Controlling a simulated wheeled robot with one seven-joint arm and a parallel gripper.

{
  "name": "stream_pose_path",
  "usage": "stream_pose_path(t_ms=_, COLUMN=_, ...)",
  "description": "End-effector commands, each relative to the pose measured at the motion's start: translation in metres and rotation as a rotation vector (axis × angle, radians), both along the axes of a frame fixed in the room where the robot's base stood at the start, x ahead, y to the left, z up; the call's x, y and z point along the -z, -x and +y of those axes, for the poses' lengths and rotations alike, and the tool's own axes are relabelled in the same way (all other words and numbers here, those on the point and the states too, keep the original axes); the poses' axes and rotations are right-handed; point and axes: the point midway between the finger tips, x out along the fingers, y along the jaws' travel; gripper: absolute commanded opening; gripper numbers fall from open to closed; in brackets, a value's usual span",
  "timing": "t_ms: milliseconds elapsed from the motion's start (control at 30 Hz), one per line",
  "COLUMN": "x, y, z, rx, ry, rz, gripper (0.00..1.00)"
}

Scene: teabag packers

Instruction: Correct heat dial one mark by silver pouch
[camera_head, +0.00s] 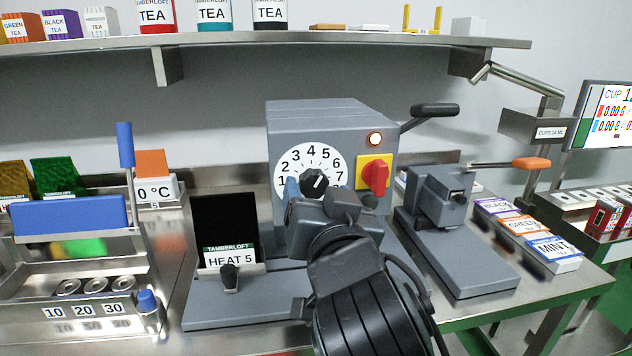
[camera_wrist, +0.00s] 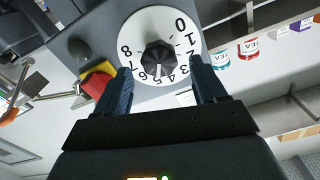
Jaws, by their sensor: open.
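The heat dial is a black knob (camera_head: 314,185) on a white numbered face (camera_head: 296,165), on the front of a grey machine. In the head view its white pointer slants to the upper right, around 5 to 6; I cannot tell the exact mark. A dark, shiny pouch (camera_head: 225,218) labelled "HEAT 5" stands left of the machine; it does not look plainly silver. My gripper (camera_head: 309,196) is in front of the dial, hiding its lower part. In the wrist view the open fingers (camera_wrist: 159,68) lie either side of the knob (camera_wrist: 158,56), with gaps visible.
A red knob on a yellow plate (camera_head: 374,173) and a lit button (camera_head: 375,139) sit right of the dial. A black-handled lever (camera_head: 434,111) sticks out at the machine's upper right. A smaller grey press (camera_head: 440,195) stands further right. A shelf (camera_head: 365,38) runs above.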

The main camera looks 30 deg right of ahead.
Motion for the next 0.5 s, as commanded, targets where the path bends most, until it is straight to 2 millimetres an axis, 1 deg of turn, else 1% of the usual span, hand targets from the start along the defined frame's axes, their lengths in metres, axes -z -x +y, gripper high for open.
stream_pose_path(t_ms=33, x=-0.002, y=-0.007, z=-0.003, rx=0.002, ry=0.000, rz=0.000, gripper=0.71)
stream_pose_path(t_ms=100, x=-0.001, y=-0.015, z=-0.005, rx=0.002, ry=0.001, rz=0.000, gripper=0.71)
stream_pose_path(t_ms=200, x=-0.001, y=-0.022, z=-0.007, rx=0.000, ry=0.000, rz=0.000, gripper=0.71)
stream_pose_path(t_ms=333, x=0.000, y=-0.026, z=-0.009, rx=0.000, ry=0.000, rz=0.000, gripper=0.71)
stream_pose_path(t_ms=500, x=0.000, y=-0.026, z=-0.009, rx=0.000, ry=0.000, rz=0.000, gripper=0.71)
